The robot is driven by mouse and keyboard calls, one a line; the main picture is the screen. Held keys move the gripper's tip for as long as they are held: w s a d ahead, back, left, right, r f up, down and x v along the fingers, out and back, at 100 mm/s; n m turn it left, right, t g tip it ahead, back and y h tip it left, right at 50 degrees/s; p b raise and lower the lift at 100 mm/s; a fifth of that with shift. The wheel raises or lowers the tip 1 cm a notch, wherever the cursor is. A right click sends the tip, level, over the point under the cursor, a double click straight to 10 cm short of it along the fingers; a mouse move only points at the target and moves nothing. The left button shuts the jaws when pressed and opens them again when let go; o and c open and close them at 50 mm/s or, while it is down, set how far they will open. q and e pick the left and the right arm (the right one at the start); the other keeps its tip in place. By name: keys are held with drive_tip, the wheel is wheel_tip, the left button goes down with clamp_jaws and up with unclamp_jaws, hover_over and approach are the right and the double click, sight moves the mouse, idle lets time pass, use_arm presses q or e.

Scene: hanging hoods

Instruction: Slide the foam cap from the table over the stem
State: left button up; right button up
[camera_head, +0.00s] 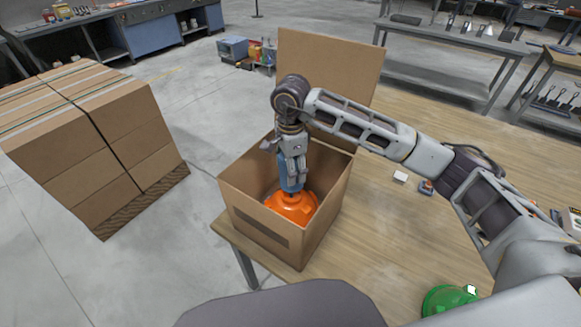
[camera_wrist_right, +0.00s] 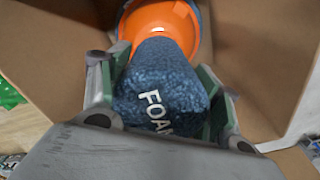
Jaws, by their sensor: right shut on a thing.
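My right gripper (camera_head: 292,168) reaches down into an open cardboard box (camera_head: 250,228) on the table. It is shut on the blue foam cap (camera_wrist_right: 158,78), which has white lettering reading "FOA..." with the rest cut off. A little of the blue cap shows below the fingers in the head view (camera_head: 290,185). The cap's far end meets or overlaps an orange hood (camera_head: 291,208) inside the box, also seen in the right wrist view (camera_wrist_right: 178,22). The stem is not visible; I cannot tell whether the cap is around it. My left gripper is not in view.
The box's raised flap (camera_head: 330,68) stands behind my right arm. A green domed object (camera_head: 447,301) is on the wooden table (camera_head: 385,235) at front right, with small items farther right. A stack of cartons (camera_head: 95,150) stands to the left. The table's middle right is mostly clear.

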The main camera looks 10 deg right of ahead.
drive_tip(key=shift+f+b, duration=0.85)
drive_tip(key=shift+f, duration=0.15)
idle(0.3)
drive_tip(key=shift+f+b, duration=1.05)
drive_tip(key=shift+f, duration=0.15)
drive_tip(key=o, duration=0.8)
drive_tip(key=shift+o, duration=1.2)
drive_tip(key=shift+r, duration=0.15)
